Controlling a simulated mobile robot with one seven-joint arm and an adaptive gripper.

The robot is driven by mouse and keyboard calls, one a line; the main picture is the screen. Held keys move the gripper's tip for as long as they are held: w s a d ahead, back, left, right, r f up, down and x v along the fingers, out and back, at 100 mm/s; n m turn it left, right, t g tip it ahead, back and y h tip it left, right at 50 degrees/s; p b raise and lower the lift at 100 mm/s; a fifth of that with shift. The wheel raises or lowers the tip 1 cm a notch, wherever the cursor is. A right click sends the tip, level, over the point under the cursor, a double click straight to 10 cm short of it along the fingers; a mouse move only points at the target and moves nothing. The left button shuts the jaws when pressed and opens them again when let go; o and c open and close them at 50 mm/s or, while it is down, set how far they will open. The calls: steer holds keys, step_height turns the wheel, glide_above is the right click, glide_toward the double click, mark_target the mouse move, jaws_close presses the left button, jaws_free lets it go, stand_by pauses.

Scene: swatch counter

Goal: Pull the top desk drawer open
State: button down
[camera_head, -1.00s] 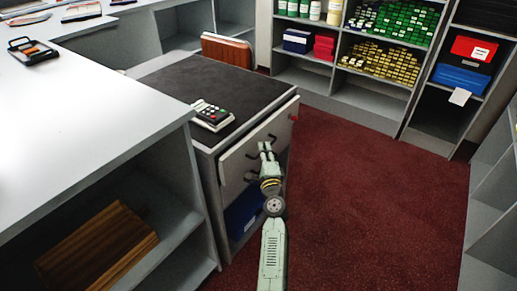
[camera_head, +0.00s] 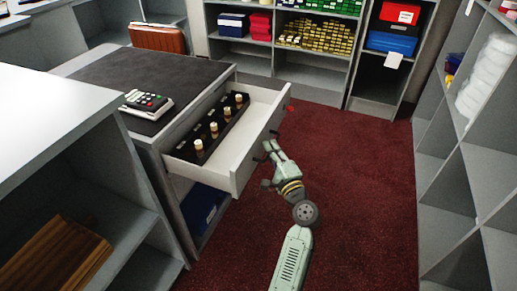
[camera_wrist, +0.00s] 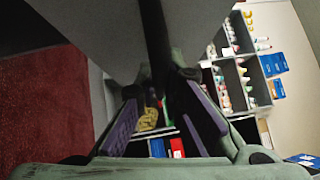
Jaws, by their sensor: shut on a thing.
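The top desk drawer (camera_head: 262,112) is pulled well out of the grey desk (camera_head: 170,125), its white inside showing. A black tray (camera_head: 222,126) with several small cork-coloured knobs lies in it at the back. My gripper (camera_head: 270,150) is at the drawer's front face, shut on the dark handle. In the wrist view my gripper (camera_wrist: 167,88) has its purple-padded fingers on either side of the dark handle bar (camera_wrist: 154,40). The exact contact is partly hidden by shadow and the fingers.
A calculator-like device (camera_head: 147,103) lies on the dark desktop. Below the drawer is an open space with a blue box (camera_head: 203,207). Red carpet (camera_head: 350,190) is clear around my arm.

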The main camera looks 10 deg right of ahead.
steer(key=shift+s+d, duration=0.3)
steer(key=c, duration=1.7)
jaws_free()
steer(key=s+d+f, duration=0.1)
steer(key=s, duration=1)
steer(key=shift+s+d+f, duration=0.3)
steer(key=shift+s+d, duration=0.05)
steer(key=shift+d, duration=0.05)
